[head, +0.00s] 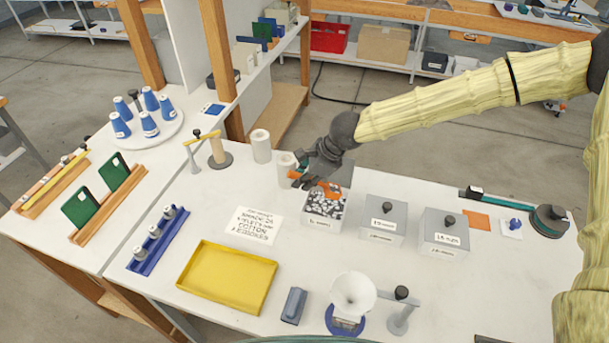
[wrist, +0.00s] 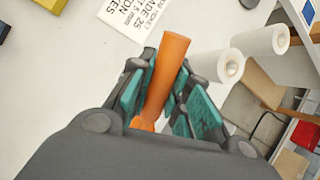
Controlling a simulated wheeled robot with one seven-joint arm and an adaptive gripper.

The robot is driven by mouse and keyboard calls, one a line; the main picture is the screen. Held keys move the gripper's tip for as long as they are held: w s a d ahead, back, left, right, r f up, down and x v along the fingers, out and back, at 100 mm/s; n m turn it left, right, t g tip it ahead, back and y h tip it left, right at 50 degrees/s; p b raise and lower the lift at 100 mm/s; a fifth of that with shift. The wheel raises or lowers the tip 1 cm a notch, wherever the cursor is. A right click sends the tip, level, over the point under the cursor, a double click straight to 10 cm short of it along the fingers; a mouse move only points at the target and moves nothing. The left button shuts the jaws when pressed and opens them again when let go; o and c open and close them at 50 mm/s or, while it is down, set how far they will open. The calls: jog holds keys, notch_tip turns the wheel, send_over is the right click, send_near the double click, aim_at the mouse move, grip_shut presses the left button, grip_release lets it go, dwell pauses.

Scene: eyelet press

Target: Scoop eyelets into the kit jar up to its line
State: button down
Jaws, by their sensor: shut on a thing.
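My gripper (head: 318,172) is shut on an orange scoop, held by its handle. In the wrist view the orange handle (wrist: 167,75) stands between the teal finger pads of my gripper (wrist: 160,95). In the head view the orange scoop (head: 326,190) is at the top of an open grey bin (head: 322,224) filled with small pale eyelets (head: 326,206). Whether the scoop's bowl touches or holds eyelets is hidden. A white funnel (head: 353,290) sits over a blue-based stand (head: 345,326) at the front; the jar below it is mostly hidden, and its line cannot be seen.
Two lidded grey bins (head: 383,220) (head: 443,233) stand right of the open bin. A yellow tray (head: 227,277), a printed card (head: 255,225) and a grey-blue block (head: 294,305) lie to the left. White rolls (head: 261,146) stand behind. A post with a black knob (head: 402,312) is beside the funnel.

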jog(key=shift+a+r+h+b, duration=0.2)
jog(key=shift+a+h+b, duration=0.15)
jog(key=shift+h+b, duration=0.65)
jog(key=shift+s+a+r+h, duration=0.1)
jog(key=shift+a+r+h, duration=0.25)
jog(key=shift+h, duration=0.35)
jog(key=shift+d, duration=0.2)
